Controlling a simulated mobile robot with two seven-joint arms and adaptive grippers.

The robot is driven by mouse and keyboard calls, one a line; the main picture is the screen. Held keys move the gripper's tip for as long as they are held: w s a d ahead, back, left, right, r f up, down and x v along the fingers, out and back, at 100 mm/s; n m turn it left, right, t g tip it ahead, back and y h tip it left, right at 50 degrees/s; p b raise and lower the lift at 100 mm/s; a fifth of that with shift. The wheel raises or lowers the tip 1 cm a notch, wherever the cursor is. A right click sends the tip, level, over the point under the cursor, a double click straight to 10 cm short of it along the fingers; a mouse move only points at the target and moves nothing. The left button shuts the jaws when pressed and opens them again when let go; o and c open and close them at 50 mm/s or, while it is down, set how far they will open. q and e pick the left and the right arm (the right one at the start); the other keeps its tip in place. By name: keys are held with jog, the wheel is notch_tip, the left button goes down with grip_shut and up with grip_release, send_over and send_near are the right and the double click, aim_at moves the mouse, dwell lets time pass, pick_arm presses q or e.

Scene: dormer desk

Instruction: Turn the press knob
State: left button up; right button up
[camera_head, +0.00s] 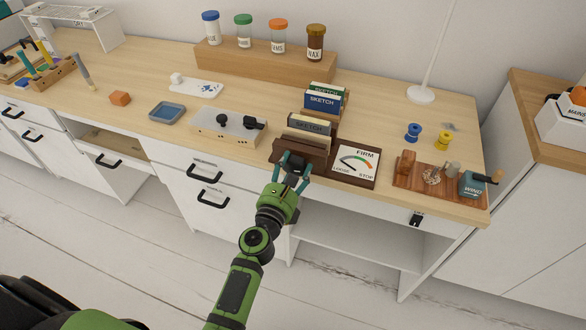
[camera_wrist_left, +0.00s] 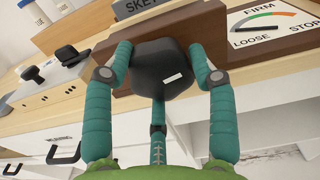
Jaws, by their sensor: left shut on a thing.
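The press is a brown wooden rack (camera_head: 299,151) at the desk's front edge, holding sketch books (camera_head: 309,126) upright. Its dark knob (camera_wrist_left: 164,68), with a small white mark, sits on the front face of the wood. My left gripper (camera_head: 292,174) has its teal fingers around the knob; in the left wrist view the fingers (camera_wrist_left: 163,60) touch it from both sides. In the head view the knob is mostly hidden by the fingers. My right gripper is not in view.
A switch box (camera_head: 228,126) with dark knobs lies left of the rack. A wooden board (camera_head: 416,184) with a blue WIND block (camera_head: 472,185) is at the right. Jars (camera_head: 278,36) stand on a wooden riser at the back. Drawers with handles are below the desk edge.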

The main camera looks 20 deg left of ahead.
pick_arm(q)
jog(key=shift+w+r+n, duration=0.1)
jog(key=shift+r+n, duration=0.2)
jog(key=o, duration=1.2)
jog(key=shift+f, duration=0.15)
